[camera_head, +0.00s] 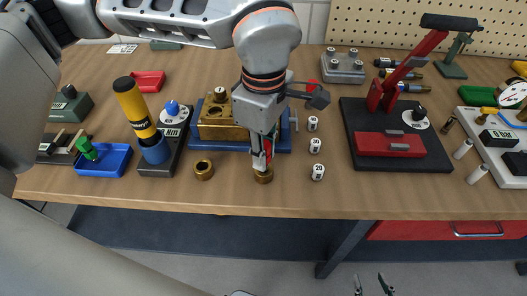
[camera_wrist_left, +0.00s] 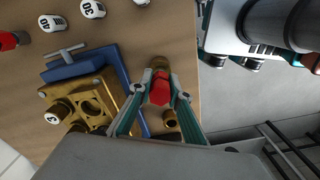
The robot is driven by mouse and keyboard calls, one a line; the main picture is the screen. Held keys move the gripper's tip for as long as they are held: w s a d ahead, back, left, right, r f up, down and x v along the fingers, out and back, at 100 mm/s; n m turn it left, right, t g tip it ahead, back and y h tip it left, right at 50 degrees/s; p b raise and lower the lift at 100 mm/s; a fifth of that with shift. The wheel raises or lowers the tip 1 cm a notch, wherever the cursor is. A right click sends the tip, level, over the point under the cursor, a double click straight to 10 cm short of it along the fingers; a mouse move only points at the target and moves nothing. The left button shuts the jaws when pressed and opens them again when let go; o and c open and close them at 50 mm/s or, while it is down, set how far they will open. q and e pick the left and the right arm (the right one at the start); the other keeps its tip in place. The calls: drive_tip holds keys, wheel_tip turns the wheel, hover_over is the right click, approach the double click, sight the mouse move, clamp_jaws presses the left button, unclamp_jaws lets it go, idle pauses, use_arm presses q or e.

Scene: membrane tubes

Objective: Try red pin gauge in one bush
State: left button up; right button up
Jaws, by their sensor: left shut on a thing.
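My left gripper (camera_head: 264,163) is shut on the red pin gauge (camera_wrist_left: 160,88), whose red end shows between the fingers in the left wrist view. In the head view a little of its red shows between the fingers. A brass bush (camera_head: 263,176) stands on the bench directly below the fingertips; it also shows just beyond the gauge in the left wrist view (camera_wrist_left: 159,63). I cannot tell whether the gauge's tip is inside it. A second brass bush (camera_head: 204,170) stands to the left, apart from the gripper. My right gripper (camera_head: 372,285) is open and empty at the bottom edge.
A blue fixture (camera_head: 230,143) with a brass block (camera_head: 218,122) sits behind the bushes. Several white numbered cylinders (camera_head: 317,172) stand to the right. A black-based red press (camera_head: 395,140) is further right. The bench's front edge (camera_head: 330,214) is close to the bushes.

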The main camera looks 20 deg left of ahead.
use_arm(q)
drive_tip(key=shift+r, duration=0.6)
drive_tip(key=shift+r+p, duration=0.7)
drive_tip(key=shift+r, duration=0.45)
drive_tip(key=shift+r+p, duration=0.6)
drive_tip(key=shift+r, duration=0.4)
use_arm(e)
drive_tip(key=r, duration=0.1)
drive_tip(key=w+r, duration=0.1)
drive_tip(key=r, duration=0.2)
drive_tip(key=shift+w+r, duration=0.3)
drive_tip(key=shift+r, duration=0.05)
drive_tip(key=shift+w, duration=0.1)
drive_tip(key=shift+w+r+t, duration=0.2)
drive_tip(key=shift+w+t, duration=0.1)
drive_tip(key=shift+w, duration=0.1)
